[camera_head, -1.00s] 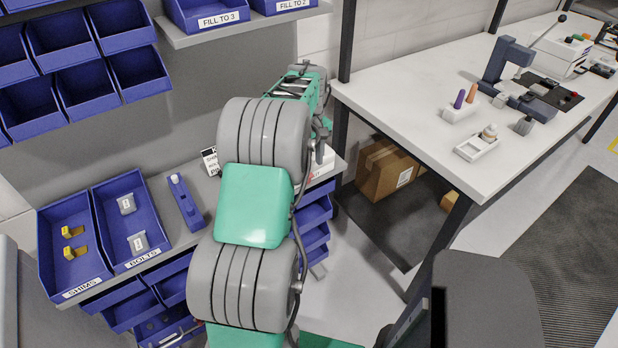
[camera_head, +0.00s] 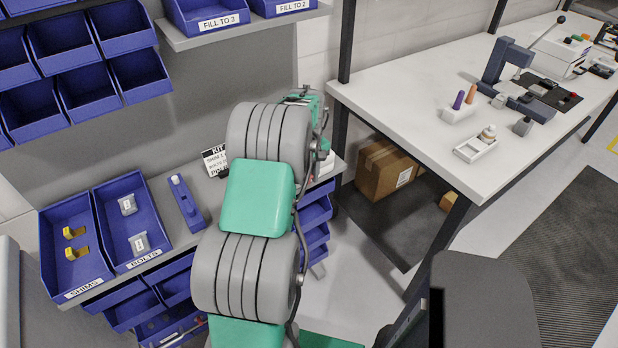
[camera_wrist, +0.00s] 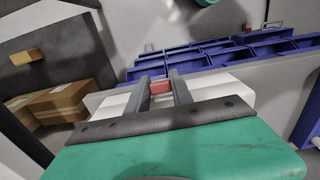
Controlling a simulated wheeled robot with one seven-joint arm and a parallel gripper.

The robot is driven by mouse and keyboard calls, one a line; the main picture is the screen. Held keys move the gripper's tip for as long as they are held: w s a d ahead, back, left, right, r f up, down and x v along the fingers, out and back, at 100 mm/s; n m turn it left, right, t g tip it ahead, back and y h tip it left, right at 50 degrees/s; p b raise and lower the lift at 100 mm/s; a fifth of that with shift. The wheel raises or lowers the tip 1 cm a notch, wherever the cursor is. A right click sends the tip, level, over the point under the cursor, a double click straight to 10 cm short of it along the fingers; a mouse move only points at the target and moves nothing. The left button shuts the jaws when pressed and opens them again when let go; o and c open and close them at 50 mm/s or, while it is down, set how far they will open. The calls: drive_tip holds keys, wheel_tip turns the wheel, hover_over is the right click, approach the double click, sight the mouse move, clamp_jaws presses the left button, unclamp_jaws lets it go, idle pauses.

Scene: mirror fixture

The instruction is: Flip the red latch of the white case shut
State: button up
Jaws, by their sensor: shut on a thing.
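In the wrist view the red latch (camera_wrist: 160,87) sits between the two dark fingers of my gripper (camera_wrist: 160,85), which are shut on it. The white case (camera_wrist: 220,92) spreads out to both sides behind the fingers. How far the latch is turned cannot be told from this angle. In the head view only a small white part of the case (camera_head: 326,166) shows at the right of my arm. My gripper and the latch are hidden there behind my arm.
A kit sign (camera_head: 214,160) stands on the grey bench left of my arm. Blue bins of shims (camera_head: 66,287) and bolts (camera_head: 147,255) and a narrow blue holder (camera_head: 185,203) are further left. A white table (camera_head: 400,95) stands at the right, with a cardboard box (camera_head: 385,172) below.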

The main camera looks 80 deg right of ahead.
clamp_jaws()
drive_tip(key=shift+r, duration=0.1)
drive_tip(key=shift+w+d+r+p, duration=0.1)
drive_tip(key=shift+p, duration=0.3)
drive_tip(key=shift+w+d+g+y, duration=0.1)
drive_tip(key=shift+w+g+y, duration=0.05)
drive_tip(key=shift+g+y, duration=0.3)
drive_tip(key=o, duration=0.7)
unclamp_jaws()
drive_tip(key=shift+c, duration=0.2)
